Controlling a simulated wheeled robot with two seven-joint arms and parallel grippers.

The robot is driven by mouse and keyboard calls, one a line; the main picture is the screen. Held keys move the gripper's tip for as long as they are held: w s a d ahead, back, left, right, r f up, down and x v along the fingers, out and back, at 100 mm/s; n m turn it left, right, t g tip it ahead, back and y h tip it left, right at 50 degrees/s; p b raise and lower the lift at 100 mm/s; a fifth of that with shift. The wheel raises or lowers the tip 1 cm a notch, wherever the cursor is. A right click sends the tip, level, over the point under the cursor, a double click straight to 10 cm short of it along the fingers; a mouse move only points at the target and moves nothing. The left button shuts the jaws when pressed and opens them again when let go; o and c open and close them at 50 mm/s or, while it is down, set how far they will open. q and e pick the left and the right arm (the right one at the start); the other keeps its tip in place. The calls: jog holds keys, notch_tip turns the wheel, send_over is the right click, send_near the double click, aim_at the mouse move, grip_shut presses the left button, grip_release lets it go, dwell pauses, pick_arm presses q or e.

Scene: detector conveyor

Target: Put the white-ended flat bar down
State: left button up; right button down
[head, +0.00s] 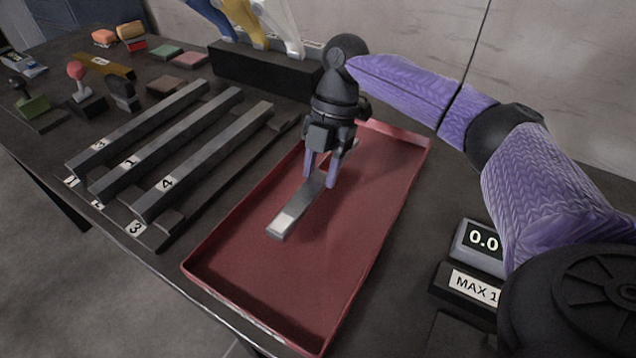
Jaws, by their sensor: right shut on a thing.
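The white-ended flat bar (297,208) is grey with a pale near end, and it lies lengthwise over the red tray (230,270). My right gripper (321,178) comes down from above and is shut on the bar near its middle. The bar is in or just above the tray; I cannot tell if it touches the floor of it. Part of the bar is hidden behind the fingers. My left gripper is not in the picture.
Left of the tray, several numbered grey bars (155,155) lie on a dark rack. A scale display (482,240) reads 0.0 at the right, by a MAX label (473,285). A dark block (262,70) holds colored items behind. The tray's near part is clear.

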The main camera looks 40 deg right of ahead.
notch_tip(320, 180, down, 2)
jog(key=shift+f+b, duration=0.25)
jog(key=shift+b, duration=0.15)
jog(key=shift+f, duration=0.2)
jog(key=shift+r, duration=0.15)
jog(key=shift+c, duration=2.1)
grip_release()
jog(key=shift+o, duration=0.7)
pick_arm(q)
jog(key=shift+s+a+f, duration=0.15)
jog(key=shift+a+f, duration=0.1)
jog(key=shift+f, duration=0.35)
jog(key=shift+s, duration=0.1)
pick_arm(e)
jog(key=p+v, duration=0.4)
jog(key=v, duration=0.7)
jog(key=shift+r+p, duration=0.4)
jog(key=shift+r, duration=0.05)
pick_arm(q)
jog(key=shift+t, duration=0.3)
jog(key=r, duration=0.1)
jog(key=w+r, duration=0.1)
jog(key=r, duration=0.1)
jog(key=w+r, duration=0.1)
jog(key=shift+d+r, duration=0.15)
pick_arm(e)
jog(key=shift+d, duration=0.15)
